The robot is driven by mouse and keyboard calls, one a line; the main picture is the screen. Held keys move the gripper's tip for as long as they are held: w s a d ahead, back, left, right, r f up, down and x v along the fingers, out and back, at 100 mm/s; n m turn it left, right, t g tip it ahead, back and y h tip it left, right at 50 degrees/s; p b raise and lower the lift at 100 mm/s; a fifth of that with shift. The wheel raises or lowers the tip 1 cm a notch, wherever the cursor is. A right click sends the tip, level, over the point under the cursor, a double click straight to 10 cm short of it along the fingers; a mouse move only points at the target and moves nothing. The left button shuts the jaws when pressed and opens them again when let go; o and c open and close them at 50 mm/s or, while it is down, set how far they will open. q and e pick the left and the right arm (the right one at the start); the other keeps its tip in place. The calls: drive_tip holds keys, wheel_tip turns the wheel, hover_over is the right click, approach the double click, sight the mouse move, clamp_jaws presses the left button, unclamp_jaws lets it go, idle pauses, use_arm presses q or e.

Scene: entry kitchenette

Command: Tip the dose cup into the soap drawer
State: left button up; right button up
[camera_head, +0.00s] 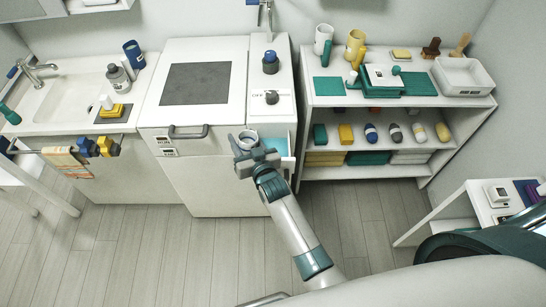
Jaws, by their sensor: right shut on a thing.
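My right gripper (252,152) is at the front of the white washer cabinet, shut on the dose cup (248,136). The dose cup is small, round and pale grey, with its rim showing just beyond the jaws; its contents are too small to make out. The soap drawer (284,145), with a light blue inside, stands open just right of the cup, below the control panel. The gripper and wrist hide part of the drawer's left side. The cup appears left of the drawer in this view; its height over it is unclear. My left gripper is not in view.
The control panel (271,103) carries a blue-topped item (270,62) and a dark knob. The washer's lid (197,83) and handle (188,132) are left of the gripper. A shelf unit (325,99) with several bottles and cloths stands right. A sink (60,98) is far left.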

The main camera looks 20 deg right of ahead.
sight(245, 133)
drive_tip(key=shift+r+p, duration=0.4)
drive_tip(key=shift+r, duration=1.2)
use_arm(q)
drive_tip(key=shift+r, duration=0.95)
use_arm(e)
drive_tip(key=shift+d+r+b, duration=0.1)
drive_tip(key=shift+d+b, duration=0.2)
use_arm(q)
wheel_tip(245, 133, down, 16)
drive_tip(key=b, duration=1.4)
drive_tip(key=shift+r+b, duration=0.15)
drive_tip(key=shift+b, duration=0.2)
use_arm(e)
drive_tip(key=s+d+r+m+h, duration=0.1)
drive_tip(key=s+d+r+h, duration=0.1)
drive_tip(key=s+d+r, duration=0.7)
drive_tip(key=shift+s+d+m, duration=0.3)
drive_tip(key=shift+s+d, duration=0.3)
drive_tip(key=shift+d, duration=0.2)
